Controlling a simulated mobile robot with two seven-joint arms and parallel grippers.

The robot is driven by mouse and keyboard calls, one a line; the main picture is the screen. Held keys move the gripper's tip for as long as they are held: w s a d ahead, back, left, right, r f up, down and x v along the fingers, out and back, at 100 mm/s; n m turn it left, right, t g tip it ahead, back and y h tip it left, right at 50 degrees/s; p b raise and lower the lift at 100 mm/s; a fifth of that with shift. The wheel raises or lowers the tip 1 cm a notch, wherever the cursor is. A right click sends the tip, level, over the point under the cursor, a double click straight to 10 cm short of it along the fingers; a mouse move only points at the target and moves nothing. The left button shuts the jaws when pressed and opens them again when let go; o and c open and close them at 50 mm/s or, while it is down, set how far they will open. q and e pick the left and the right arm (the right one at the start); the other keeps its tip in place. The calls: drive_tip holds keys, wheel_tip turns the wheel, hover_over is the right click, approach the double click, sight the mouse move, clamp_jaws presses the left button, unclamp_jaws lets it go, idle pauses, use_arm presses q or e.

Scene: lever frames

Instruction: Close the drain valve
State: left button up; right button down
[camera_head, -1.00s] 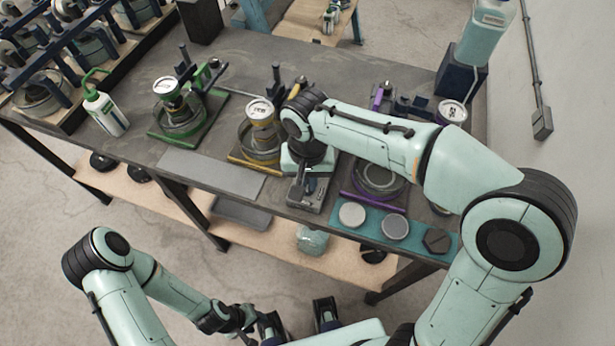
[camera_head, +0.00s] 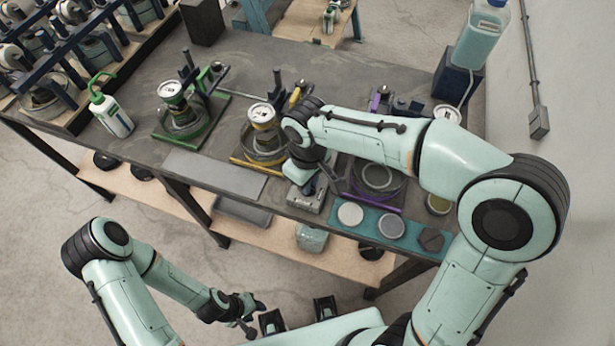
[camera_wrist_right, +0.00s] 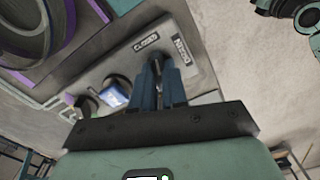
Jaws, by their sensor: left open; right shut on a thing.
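The drain valve is a grey block (camera_head: 303,197) at the front edge of the bench, partly hidden by my right arm in the head view. In the right wrist view its grey plate (camera_wrist_right: 190,72) carries a label reading CLOSED and a second label beside it that I cannot read surely. My right gripper (camera_wrist_right: 159,74) is shut on the dark valve lever (camera_wrist_right: 157,60), close beside both labels. The lever is mostly hidden between the blue fingers. My left gripper (camera_head: 256,318) is open and empty, low in front of the bench and away from the valve.
A purple-framed stand (camera_head: 377,177) is right of the valve, and a yellow-based stand with a can (camera_head: 262,115) is to its left. A teal mat (camera_head: 369,223) with round discs lies at the front right. A flat grey plate (camera_head: 214,174) lies left of the valve.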

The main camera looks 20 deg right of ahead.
use_arm(q)
drive_tip(key=shift+w+r+p, duration=0.4)
drive_tip(key=shift+r+p, duration=0.05)
drive_tip(key=shift+r, duration=0.2)
use_arm(e)
drive_tip(key=shift+n, duration=1.9)
drive_tip(key=c, duration=1.2)
unclamp_jaws()
drive_tip(key=shift+o, duration=0.2)
use_arm(q)
drive_tip(key=shift+r, duration=0.1)
use_arm(e)
drive_tip(key=shift+r, duration=0.15)
use_arm(q)
drive_tip(key=shift+w+r+p, duration=0.95)
drive_tip(key=shift+r+p, duration=0.05)
drive_tip(key=shift+r, duration=0.2)
use_arm(e)
wheel_tip(320, 180, up, 13)
